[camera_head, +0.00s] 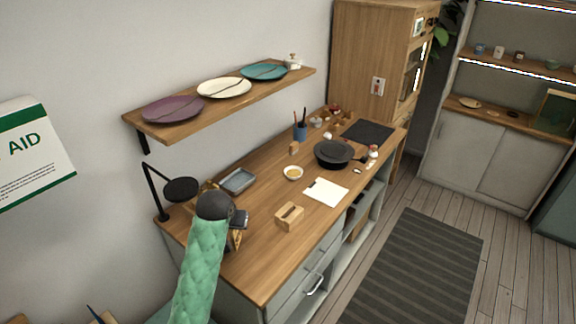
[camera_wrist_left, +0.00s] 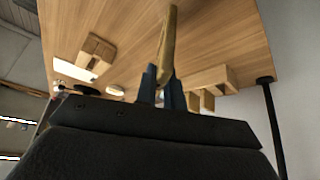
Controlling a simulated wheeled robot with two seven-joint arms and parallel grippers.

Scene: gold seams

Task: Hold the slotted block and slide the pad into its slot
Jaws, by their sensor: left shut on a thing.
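The slotted block (camera_head: 289,217) is a light wooden block with a dark slot along its top. It stands upright on the wooden worktop, to the right of my left gripper, with nothing seen in its slot. It also shows in the left wrist view (camera_wrist_left: 97,48), apart from the gripper. My left gripper (camera_wrist_left: 163,82) is shut on a thin tan pad (camera_wrist_left: 169,42), seen nearly edge-on and standing out beyond the fingertips. In the head view my own wrist hides most of the gripper, and I cannot make out the pad there. My right gripper is in neither view.
A wooden stand (camera_wrist_left: 208,78) is close beside the gripper. A black lamp (camera_head: 180,190) and grey tray (camera_head: 238,181) are behind it. The front stretch is clear.

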